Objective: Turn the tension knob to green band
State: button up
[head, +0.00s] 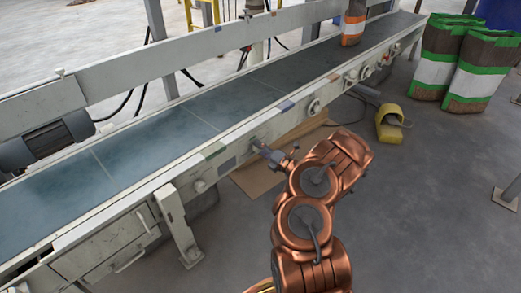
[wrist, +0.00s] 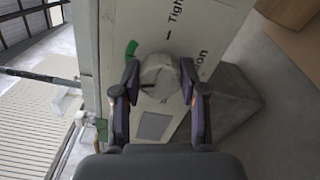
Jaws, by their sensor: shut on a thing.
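The tension knob (wrist: 158,70) is a round, pale grey knob on the white side panel of the conveyor, seen in the wrist view. My gripper (wrist: 160,84) has one dark finger on either side of the knob and is shut on it. A short dark mark shows on the knob's face, on its lower left part. The green band (wrist: 131,48) is a short arc on the panel, up and left of the knob. Printed words, partly cut off, include "Tight". In the head view, my gripper (head: 262,149) is at the conveyor's near side rail, and it largely hides the knob.
The long conveyor (head: 190,122) has a blue-grey belt with an orange-banded bag (head: 353,27) at its far end. Other knobs (head: 314,106) sit along the rail. A yellow foot pedal (head: 390,124) and several green-banded bags (head: 480,70) stand on the floor at right.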

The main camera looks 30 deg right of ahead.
jog(key=shift+f+m, duration=0.15)
jog(key=shift+m, duration=1.45)
jog(key=o, duration=1.1)
jog(key=shift+o, duration=0.2)
jog(key=shift+s, duration=0.1)
jog(key=v, duration=1.1)
jog(key=shift+s, duration=0.4)
jog(key=shift+d, duration=0.15)
